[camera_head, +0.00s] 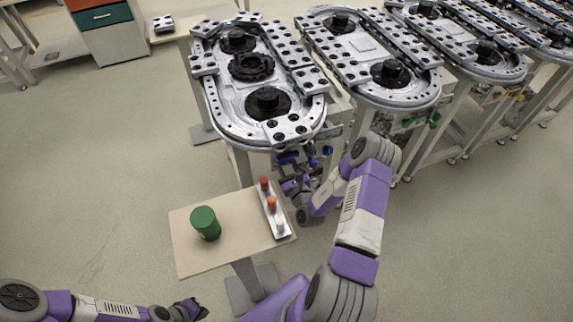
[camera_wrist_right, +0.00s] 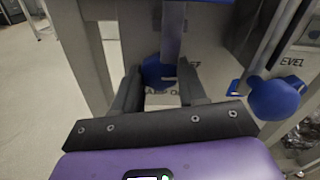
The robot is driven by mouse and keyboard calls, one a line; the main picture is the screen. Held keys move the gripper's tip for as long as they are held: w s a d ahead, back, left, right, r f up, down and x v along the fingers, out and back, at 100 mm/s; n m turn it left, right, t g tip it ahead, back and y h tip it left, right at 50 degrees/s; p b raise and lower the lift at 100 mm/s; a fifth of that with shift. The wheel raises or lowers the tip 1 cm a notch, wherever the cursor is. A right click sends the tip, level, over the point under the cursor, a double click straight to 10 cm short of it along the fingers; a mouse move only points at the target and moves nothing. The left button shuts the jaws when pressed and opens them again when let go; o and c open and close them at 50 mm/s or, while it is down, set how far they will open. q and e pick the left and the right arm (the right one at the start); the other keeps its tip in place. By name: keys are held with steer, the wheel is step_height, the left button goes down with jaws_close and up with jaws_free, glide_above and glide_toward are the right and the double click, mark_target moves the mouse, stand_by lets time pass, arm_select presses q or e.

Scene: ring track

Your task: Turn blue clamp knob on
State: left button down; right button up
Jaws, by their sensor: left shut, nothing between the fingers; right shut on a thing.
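The blue clamp knob (camera_wrist_right: 158,72) sits between the two dark fingers of my right gripper (camera_wrist_right: 160,86), which is shut on it. A blue bar rises above the knob, and a partly covered label shows behind it. In the head view my right gripper (camera_head: 298,184) reaches in under the front of the nearest ring track, where small blue parts (camera_head: 312,152) show; which of them is the clamp knob I cannot tell. My left gripper (camera_head: 196,308) is shut and empty at the bottom of the head view.
Another blue knob (camera_wrist_right: 275,98) stands to the right, near a label ending in "EVEL". The ring track (camera_head: 214,105) stands above on its frame. A small table (camera_head: 190,250) holds a green cylinder (camera_head: 206,223) and a rack (camera_head: 280,226) with small cylinders. Floor at left is clear.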

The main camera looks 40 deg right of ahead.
steer(key=m+p, duration=0.3)
steer(key=shift+r+m, duration=0.15)
steer(key=shift+m, duration=0.15)
steer(key=m+p, duration=0.3)
steer(key=m, duration=0.1)
steer(key=shift+a+m+p, duration=0.1)
steer(key=shift+m+p, duration=0.2)
steer(key=m+p, duration=0.2)
steer(key=m, duration=0.3)
steer(key=shift+p, duration=0.35)
steer(key=shift+m+p, duration=0.65)
steer(key=shift+m, duration=1.65)
steer(key=shift+a, duration=0.1)
steer(key=o, duration=1.1)
steer(key=shift+c, duration=0.2)
